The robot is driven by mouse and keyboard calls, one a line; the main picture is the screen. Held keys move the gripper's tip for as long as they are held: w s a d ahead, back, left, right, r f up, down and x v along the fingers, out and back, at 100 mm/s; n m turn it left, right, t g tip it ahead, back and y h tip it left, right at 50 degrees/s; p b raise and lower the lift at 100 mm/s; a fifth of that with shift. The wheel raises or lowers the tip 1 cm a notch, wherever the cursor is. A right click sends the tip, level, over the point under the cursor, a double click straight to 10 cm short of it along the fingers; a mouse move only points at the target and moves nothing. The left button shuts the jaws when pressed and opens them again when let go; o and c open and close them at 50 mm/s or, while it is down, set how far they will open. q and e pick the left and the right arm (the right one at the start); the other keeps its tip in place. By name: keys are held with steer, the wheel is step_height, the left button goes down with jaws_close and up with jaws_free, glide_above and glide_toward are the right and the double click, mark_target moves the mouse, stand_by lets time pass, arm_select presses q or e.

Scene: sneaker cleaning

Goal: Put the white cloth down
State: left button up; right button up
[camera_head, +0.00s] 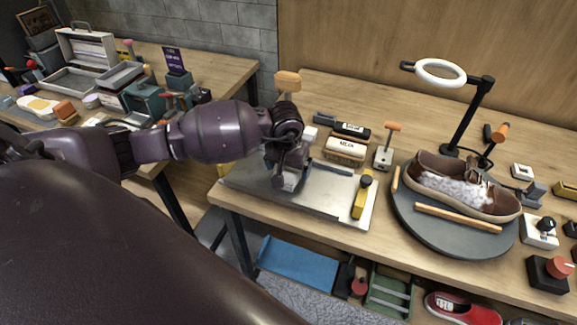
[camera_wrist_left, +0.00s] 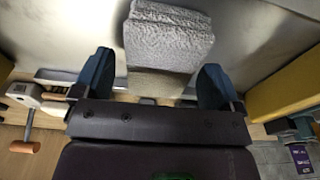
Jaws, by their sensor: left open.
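The white cloth (camera_wrist_left: 170,35) is a thick, textured, folded pad between my left fingers in the left wrist view. In the head view a small pale part of it (camera_head: 289,181) seems to show under the gripper, over the grey metal tray (camera_head: 330,194). My left gripper (camera_wrist_left: 157,74) is open, with a finger apart on each side of the cloth. In the head view the left gripper (camera_head: 287,172) points down at the tray, and its wrist hides most of the cloth. Whether the cloth rests fully on the tray is hard to tell. My right gripper is not in view.
A yellow-sided tool (camera_head: 362,196) lies at the tray's right end. Brushes (camera_head: 346,148) stand behind the tray. A brown sneaker with white foam (camera_head: 455,185) sits on a dark round turntable (camera_head: 455,238) beside a ring lamp (camera_head: 440,73). Bare tray shows right of the gripper.

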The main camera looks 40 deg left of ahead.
mark_target(286, 172)
arm_select(q)
step_height(286, 172, up, 12)
steer(key=s, duration=0.1)
steer(key=shift+s+d, duration=0.15)
steer(key=shift+s, duration=0.05)
stand_by(0.3)
steer(key=shift+r, duration=0.1)
